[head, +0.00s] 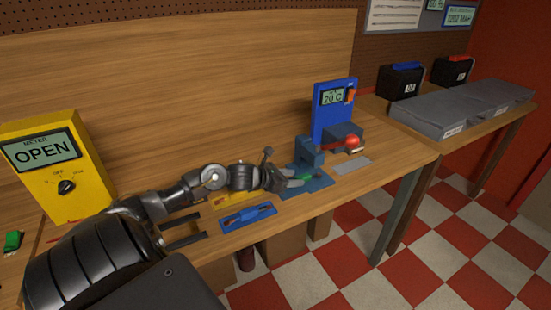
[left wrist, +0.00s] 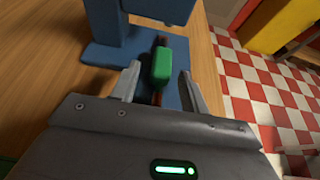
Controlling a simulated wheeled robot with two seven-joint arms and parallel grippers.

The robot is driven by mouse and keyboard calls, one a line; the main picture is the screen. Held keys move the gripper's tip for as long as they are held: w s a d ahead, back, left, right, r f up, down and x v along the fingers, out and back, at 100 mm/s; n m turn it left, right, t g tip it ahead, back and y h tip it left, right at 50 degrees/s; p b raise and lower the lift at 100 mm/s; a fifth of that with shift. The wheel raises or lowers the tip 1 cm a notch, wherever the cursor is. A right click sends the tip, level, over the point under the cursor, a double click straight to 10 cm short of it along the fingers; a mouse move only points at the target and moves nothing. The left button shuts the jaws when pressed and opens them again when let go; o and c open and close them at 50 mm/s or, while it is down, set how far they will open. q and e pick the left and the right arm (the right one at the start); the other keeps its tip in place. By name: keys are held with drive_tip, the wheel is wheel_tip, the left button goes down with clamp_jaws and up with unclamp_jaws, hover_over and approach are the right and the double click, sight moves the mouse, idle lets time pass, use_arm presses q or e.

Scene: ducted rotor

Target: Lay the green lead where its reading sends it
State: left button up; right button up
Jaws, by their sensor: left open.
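The green lead, a green block with dark reddish ends, lies on the base plate of a blue fixture (left wrist: 108,50); the lead (left wrist: 161,67) is between my left gripper's fingers in the left wrist view. My left gripper (left wrist: 161,88) is open, one finger on each side, with a gap visible on the right. In the head view the left gripper (head: 297,183) reaches the blue fixture (head: 308,152), and a bit of green lead (head: 305,178) shows there. The yellow meter (head: 48,165) reads "OPEN".
A blue instrument (head: 334,112) reading about 20 °C stands behind, near a red ball (head: 351,141). A blue tray (head: 247,216) and grey plate (head: 350,168) lie on the bench. Another green piece (head: 12,241) is far left. Grey labelled trays (head: 460,108) and black boxes (head: 401,82) stand right.

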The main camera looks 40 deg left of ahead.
use_arm(q)
drive_tip(key=b+v, duration=0.1)
drive_tip(key=v, duration=0.8)
drive_tip(key=shift+s, duration=0.2)
drive_tip(key=shift+s+r, duration=0.2)
drive_tip(key=shift+r, duration=0.1)
